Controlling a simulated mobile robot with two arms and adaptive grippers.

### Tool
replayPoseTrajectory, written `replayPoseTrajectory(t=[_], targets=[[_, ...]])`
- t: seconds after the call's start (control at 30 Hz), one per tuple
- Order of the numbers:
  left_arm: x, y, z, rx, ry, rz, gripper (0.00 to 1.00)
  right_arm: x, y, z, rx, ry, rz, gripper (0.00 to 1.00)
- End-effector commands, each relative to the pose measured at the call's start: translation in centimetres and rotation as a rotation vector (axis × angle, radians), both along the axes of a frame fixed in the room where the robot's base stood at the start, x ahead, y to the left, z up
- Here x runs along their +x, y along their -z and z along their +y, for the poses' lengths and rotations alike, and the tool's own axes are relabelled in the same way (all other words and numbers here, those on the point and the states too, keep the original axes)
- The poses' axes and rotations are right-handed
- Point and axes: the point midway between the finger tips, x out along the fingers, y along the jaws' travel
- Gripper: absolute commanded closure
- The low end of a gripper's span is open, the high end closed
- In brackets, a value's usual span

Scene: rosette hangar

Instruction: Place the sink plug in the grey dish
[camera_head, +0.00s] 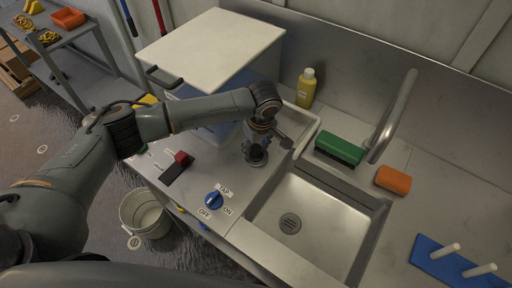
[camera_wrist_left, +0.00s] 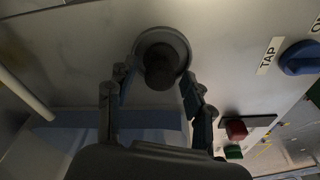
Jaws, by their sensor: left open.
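The sink plug (camera_wrist_left: 162,57) is a dark round disc with a raised knob. It stands on the steel counter left of the sink and shows just under the gripper in the head view (camera_head: 256,157). My left gripper (camera_head: 258,146) is open above it, pointing down. In the left wrist view the fingertips (camera_wrist_left: 155,76) lie on either side of the plug's near edge, with no grip on it seen. A pale grey shallow dish (camera_head: 307,137) appears behind the gripper, partly hidden by my wrist. My right gripper is not in view.
The sink basin (camera_head: 320,215) lies right of the gripper. A lidded white box (camera_head: 212,45) stands behind my arm. A yellow bottle (camera_head: 306,88), green brush or sponge (camera_head: 339,148), orange sponge (camera_head: 393,180), faucet (camera_head: 395,110) and blue tap knob (camera_head: 214,200) are around.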

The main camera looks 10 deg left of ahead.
Motion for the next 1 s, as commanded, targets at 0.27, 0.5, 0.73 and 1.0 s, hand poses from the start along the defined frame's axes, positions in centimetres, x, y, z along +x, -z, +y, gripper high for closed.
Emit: replayPoseTrajectory(t=[0.27,0.5,0.73,1.0], targets=[[-0.5,-5.6,-0.6,-0.002,0.003,-0.005,0.48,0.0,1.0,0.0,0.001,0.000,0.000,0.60],[-1.0,-9.7,-1.1,-0.001,0.001,-0.003,0.48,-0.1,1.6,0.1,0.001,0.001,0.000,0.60],[-1.2,-11.1,-1.2,0.000,0.001,-0.001,0.48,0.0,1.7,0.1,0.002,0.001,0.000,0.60],[-1.2,-11.1,-1.2,0.000,0.001,-0.001,0.48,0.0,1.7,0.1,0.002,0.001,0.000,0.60]])
